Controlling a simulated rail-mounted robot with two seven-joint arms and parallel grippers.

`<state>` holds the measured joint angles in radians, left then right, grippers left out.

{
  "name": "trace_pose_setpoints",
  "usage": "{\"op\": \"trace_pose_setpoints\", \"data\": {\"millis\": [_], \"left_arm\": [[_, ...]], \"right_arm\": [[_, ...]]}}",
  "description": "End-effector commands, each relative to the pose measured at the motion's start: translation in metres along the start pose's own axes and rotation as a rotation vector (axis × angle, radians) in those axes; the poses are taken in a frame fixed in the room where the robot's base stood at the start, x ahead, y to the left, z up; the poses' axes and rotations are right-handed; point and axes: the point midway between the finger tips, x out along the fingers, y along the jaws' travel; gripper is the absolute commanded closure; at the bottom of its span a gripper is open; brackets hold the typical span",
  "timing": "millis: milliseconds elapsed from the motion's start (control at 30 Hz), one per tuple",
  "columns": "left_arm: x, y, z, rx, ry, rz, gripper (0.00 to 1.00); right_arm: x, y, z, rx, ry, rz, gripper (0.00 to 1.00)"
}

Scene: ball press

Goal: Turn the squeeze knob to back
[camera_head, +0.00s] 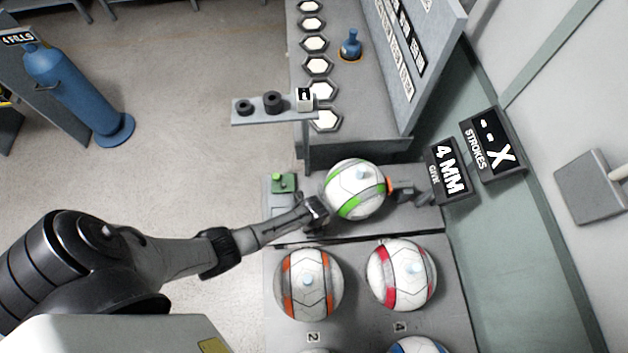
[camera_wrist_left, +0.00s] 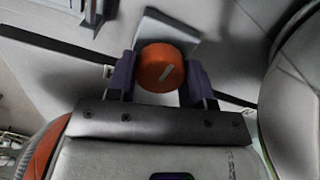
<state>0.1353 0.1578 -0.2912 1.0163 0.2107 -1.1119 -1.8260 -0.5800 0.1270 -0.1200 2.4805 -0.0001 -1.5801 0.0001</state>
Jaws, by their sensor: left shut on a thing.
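In the head view my left gripper (camera_head: 318,208) is at the left side of a white ball with green bands (camera_head: 352,205), and the knob is hidden there. This ball sits in the press, with an orange-tipped grey part (camera_head: 402,190) at its right side. My right gripper is not in view.
An orange-banded ball (camera_head: 296,300) and a red-banded ball (camera_head: 415,290) lie close in front. A green button box (camera_head: 284,184) stands left of the press. A small shelf (camera_head: 250,121) with dark weights is behind. Signs (camera_head: 450,172) read "4 MM give" and "-- X strokes" (camera_head: 492,145).

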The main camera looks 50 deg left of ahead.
Motion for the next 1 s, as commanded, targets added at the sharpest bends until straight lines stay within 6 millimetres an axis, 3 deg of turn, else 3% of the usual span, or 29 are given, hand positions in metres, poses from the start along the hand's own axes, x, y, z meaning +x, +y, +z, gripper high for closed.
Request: {"op": "trace_pose_setpoints", "data": {"millis": [1000], "left_arm": [[0.000,0.000,0.000,-0.968,0.000,0.001,0.76]], "right_arm": [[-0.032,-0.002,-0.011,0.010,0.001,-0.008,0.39]]}}
